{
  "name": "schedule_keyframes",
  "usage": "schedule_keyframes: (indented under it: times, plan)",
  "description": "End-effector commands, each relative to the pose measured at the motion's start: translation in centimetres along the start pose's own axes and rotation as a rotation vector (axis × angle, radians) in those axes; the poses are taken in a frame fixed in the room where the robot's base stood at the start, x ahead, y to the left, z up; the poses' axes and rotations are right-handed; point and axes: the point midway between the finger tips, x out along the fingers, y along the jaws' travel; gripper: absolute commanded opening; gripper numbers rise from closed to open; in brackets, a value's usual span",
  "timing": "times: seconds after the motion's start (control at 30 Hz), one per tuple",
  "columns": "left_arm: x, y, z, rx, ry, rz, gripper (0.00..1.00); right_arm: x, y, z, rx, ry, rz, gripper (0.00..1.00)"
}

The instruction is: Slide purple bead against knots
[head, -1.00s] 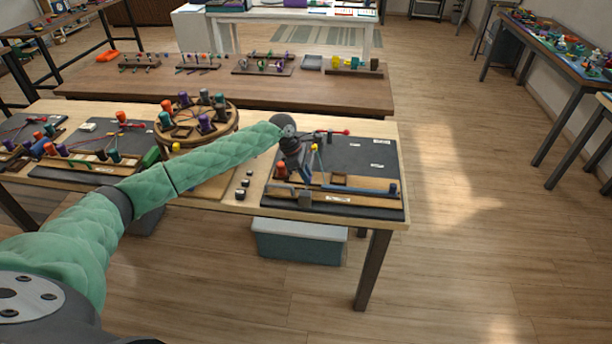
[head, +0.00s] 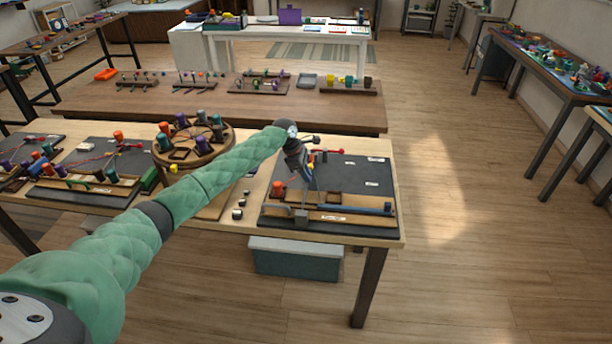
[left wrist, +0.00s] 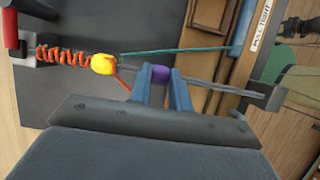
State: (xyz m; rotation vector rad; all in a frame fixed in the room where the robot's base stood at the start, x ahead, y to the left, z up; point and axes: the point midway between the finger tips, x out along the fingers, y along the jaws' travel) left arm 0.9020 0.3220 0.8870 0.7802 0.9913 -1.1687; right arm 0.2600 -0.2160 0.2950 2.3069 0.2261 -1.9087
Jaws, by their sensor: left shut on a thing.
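The purple bead (left wrist: 161,74) sits between the two blue fingers of my left gripper (left wrist: 160,82), which is shut on it. A grey cord runs from the bead's right side to a grey block (left wrist: 264,96). A yellow bead (left wrist: 103,64) lies to the left, apart from the purple one. An orange coiled row of knots (left wrist: 65,56) meets the yellow bead's left side. In the head view my left gripper (head: 306,176) is over the dark board at the table's right end; the purple bead is too small to tell there. My right gripper is out of view.
A teal cord (left wrist: 170,50) stretches right from the yellow bead. A wooden strip with a blue bar (head: 360,206) lies along the board's front. A round wooden stand with bobbins (head: 213,150) is left of my forearm.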

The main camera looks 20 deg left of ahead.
Motion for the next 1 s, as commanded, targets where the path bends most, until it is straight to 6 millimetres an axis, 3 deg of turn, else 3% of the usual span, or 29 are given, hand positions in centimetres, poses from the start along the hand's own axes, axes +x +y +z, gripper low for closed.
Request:
schedule_keyframes:
  times: [0.03,0.13,0.53,0.67,1.0]
  plan:
    - [-0.1,0.1,0.0,0.0,-0.001,0.001,0.23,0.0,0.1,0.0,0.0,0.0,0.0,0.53]
    - [-0.1,0.0,0.0,0.0,-0.001,0.001,0.43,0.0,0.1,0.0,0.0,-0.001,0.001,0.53]
    - [-0.6,0.0,0.0,0.0,-0.001,0.001,0.43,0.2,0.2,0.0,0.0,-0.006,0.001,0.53]
    - [-2.1,0.1,-0.1,0.0,-0.001,0.003,0.43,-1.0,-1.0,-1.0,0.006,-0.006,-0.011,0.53]
    - [-6.7,0.1,-0.1,0.0,-0.002,0.002,0.43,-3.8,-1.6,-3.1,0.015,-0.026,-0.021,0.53]
